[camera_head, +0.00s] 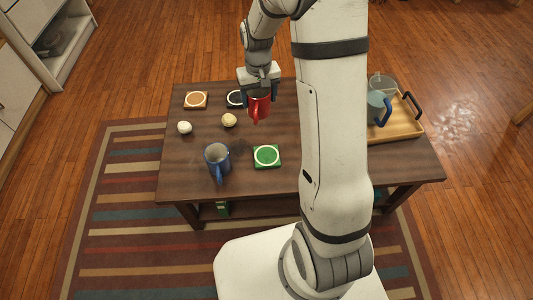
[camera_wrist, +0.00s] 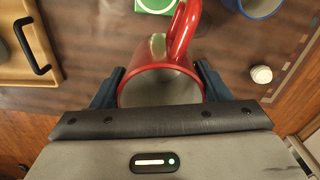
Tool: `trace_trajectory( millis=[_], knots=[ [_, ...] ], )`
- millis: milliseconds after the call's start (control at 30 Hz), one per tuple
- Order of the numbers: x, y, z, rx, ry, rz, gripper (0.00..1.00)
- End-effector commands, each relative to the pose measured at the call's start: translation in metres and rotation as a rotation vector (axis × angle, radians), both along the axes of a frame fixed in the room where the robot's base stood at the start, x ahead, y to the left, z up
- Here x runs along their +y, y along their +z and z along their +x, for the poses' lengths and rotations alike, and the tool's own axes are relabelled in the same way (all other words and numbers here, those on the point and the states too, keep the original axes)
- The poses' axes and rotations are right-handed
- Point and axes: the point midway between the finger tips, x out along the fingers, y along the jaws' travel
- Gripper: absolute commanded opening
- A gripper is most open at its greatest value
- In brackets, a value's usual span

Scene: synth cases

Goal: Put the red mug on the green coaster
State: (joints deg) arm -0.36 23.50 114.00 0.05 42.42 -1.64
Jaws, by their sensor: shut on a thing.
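The red mug (camera_head: 260,107) is in my gripper (camera_head: 259,90), above the back part of the dark wooden table. In the wrist view the mug (camera_wrist: 181,60) sits between the two fingers of my gripper (camera_wrist: 160,90), its open rim toward the camera and its handle pointing to the top of the picture. The gripper is shut on the mug's body. The green coaster (camera_head: 267,156), square with a white ring, lies bare near the table's front middle, nearer my base than the mug. Its edge also shows at the top of the wrist view (camera_wrist: 156,5).
A blue mug (camera_head: 217,160) stands left of the green coaster. An orange coaster (camera_head: 196,100), a black coaster (camera_head: 235,98) and two small balls, one white (camera_head: 184,128) and one tan (camera_head: 229,120), lie further back. A wooden tray (camera_head: 405,126) with a teal mug (camera_head: 376,107) is at right.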

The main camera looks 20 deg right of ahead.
Motion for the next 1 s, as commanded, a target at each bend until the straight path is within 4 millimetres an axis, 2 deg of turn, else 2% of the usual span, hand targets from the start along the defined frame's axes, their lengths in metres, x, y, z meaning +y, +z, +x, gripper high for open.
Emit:
trace_trajectory(
  millis=[200,333,600,833,1000],
  knots=[
    [-0.005,-0.020,-0.057,0.005,0.113,0.004,0.39],
    [-0.005,-0.034,-0.077,0.005,0.159,0.005,0.39],
    [-0.006,-0.084,-0.081,0.005,0.168,0.005,0.39],
    [-0.006,-0.102,-0.080,0.004,0.168,0.005,0.39],
    [-0.006,-0.127,-0.081,0.005,0.167,0.005,0.39]
  ],
)
